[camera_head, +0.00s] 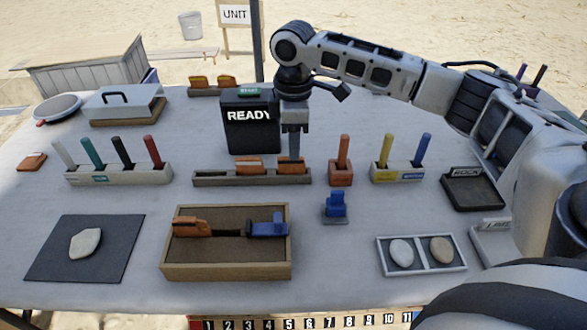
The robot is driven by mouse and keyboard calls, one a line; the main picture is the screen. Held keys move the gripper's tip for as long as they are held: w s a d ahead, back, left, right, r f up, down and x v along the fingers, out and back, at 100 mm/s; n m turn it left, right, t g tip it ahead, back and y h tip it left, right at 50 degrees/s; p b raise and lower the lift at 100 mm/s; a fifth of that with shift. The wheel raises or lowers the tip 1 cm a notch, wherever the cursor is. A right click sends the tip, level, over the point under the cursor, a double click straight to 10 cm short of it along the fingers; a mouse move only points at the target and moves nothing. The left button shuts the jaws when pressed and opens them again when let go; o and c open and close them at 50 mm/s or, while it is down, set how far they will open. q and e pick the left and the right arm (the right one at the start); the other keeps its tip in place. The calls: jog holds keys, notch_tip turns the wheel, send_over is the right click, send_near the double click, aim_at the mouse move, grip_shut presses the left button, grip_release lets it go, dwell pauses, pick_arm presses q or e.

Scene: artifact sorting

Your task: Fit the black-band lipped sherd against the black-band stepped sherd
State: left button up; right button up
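Two orange sherds stand in the wooden rack at the middle of the table, a left one (248,167) and a right one (291,166). My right gripper (294,156) points straight down at the right sherd, its fingertips at that sherd's top edge. The fingers overlap in this view, so a grip cannot be told. In the wooden-framed tray (226,271) lies an orange stepped piece (190,227) with a dark stretch (232,233) at its right, beside a blue clamp-like block (268,228). No band is clear on the racked sherds. My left gripper is out of view.
A black READY box (251,125) stands just behind the rack. Coloured sticks stand in a holder (118,174) at left and another (397,174) at right. A small blue block (335,205) stands right of the tray. Bare table lies between rack and tray.

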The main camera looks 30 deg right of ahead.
aim_at(292, 168)
notch_tip(292, 168, down, 5)
jog(key=shift+f+b, duration=0.2)
jog(key=shift+b, duration=0.2)
grip_shut()
